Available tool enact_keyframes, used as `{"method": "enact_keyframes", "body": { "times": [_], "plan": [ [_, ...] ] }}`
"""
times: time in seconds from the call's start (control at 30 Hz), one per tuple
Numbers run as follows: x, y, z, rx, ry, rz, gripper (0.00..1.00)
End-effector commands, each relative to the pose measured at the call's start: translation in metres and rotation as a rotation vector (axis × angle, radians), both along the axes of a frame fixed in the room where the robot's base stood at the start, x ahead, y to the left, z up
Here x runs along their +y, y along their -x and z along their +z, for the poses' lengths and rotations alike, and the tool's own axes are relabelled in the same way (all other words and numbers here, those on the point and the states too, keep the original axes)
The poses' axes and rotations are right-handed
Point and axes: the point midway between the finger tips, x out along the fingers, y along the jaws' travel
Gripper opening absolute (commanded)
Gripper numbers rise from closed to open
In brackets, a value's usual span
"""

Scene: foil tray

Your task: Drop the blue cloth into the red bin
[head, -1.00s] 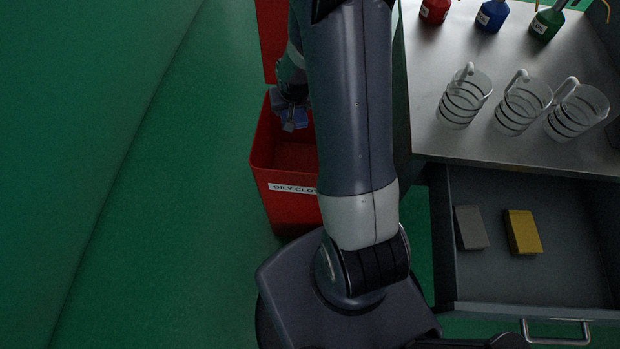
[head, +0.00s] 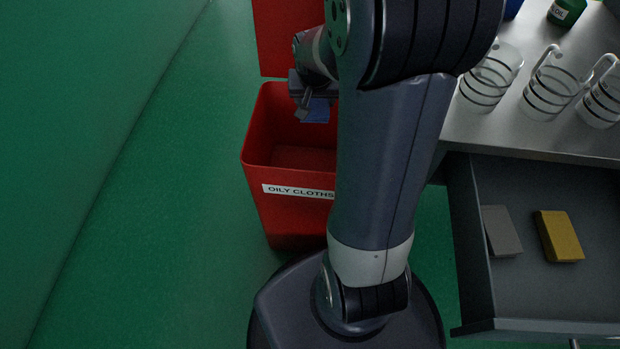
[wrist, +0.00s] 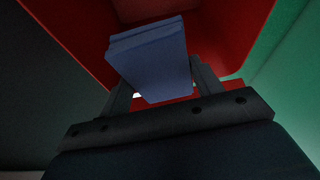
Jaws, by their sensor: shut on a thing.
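The blue cloth (head: 316,110) is a small folded block held in my gripper (head: 304,108). In the wrist view the cloth (wrist: 150,62) sits between the two fingers of my gripper (wrist: 155,85), which is shut on it. The red bin (head: 257,150) has its lid raised at the back and a label reading "OILY CLOTHS". The gripper and cloth are over the bin's opening, towards its back right. The red walls of the bin (wrist: 240,35) surround the cloth in the wrist view. My arm hides the bin's right side in the head view.
A metal bench (head: 500,128) with several banded glass beakers (head: 548,92) stands at the right. Below it an open drawer (head: 520,290) holds a grey block (head: 502,231) and a yellow block (head: 559,236). The green floor left of the bin is clear.

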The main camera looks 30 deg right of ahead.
Motion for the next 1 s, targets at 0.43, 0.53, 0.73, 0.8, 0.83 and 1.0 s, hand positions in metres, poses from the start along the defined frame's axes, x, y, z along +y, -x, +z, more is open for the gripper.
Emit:
{"method": "enact_keyframes", "body": {
  "times": [0.43,0.53,0.73,0.8,0.83,1.0],
  "plan": [
    [0.000,0.000,-0.052,0.001,0.000,0.000,0.40],
    [0.000,0.000,-0.056,0.001,0.000,0.000,0.40],
    [0.000,0.000,-0.055,0.001,0.000,0.000,0.40],
    [0.000,0.000,-0.055,0.001,0.000,0.000,0.62],
    [0.000,0.000,-0.055,0.001,0.000,0.000,0.65],
    [0.000,0.000,-0.055,0.001,0.000,0.000,0.78]
  ]
}}
